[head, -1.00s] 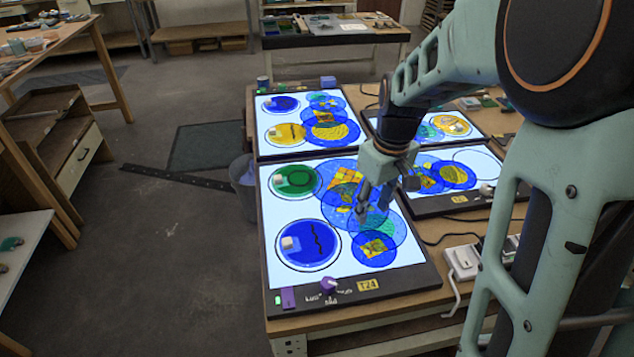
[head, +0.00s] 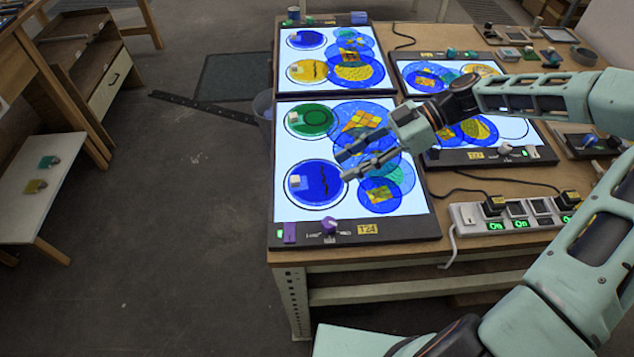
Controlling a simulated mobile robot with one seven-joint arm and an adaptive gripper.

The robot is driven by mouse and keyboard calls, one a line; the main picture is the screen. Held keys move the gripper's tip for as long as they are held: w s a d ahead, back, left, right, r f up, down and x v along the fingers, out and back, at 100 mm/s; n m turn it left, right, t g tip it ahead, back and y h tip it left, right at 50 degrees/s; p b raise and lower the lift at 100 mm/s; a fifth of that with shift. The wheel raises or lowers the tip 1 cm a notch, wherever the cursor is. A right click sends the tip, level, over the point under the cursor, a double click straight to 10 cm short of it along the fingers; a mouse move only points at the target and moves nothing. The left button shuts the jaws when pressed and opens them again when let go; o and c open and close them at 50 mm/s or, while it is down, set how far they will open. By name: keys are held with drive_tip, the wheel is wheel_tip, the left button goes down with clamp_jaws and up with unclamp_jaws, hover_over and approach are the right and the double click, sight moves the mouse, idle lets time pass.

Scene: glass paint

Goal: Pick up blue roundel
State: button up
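A blue roundel (head: 318,188) with a dark wavy line and a small pale block on its left side lies on the lit panel (head: 290,215) nearest the front, at its lower left. A second, smaller-looking blue roundel (head: 312,40) lies on the panel behind. My gripper (head: 342,166) is open, with its two fingers pointing left. In the picture its fingertips are at the upper right edge of the near blue roundel. They look empty and above the panel; the exact height cannot be told.
A green roundel (head: 318,122) lies behind the near blue one, and a yellow roundel (head: 306,72) is on the panel behind. Overlapping patterned discs cover the near panel's right half. A purple knob (head: 329,225) stands on its front frame. A power strip (head: 467,216) is at right.

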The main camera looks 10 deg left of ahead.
sight(299, 178)
drive_tip(key=shift+w+a+r+n+y, duration=0.1)
drive_tip(key=shift+w+a+n+y, duration=0.1)
drive_tip(key=shift+w+y, duration=0.2)
drive_tip(key=shift+w+a+r+n+y, duration=0.1)
drive_tip(key=shift+w+a+n+y, duration=0.1)
drive_tip(key=shift+w+y, duration=0.15)
drive_tip(key=shift+a+y, duration=0.1)
drive_tip(key=shift+y, duration=0.15)
drive_tip(key=x, duration=0.7)
drive_tip(key=p+x, duration=0.1)
drive_tip(key=x, duration=0.1)
drive_tip(key=shift+s+f+p, duration=0.1)
drive_tip(key=shift+s+p, duration=0.2)
drive_tip(key=shift+s, duration=0.2)
drive_tip(key=shift+s+a+f, duration=0.1)
drive_tip(key=shift+a+f, duration=0.15)
drive_tip(key=shift+a, duration=0.2)
clamp_jaws()
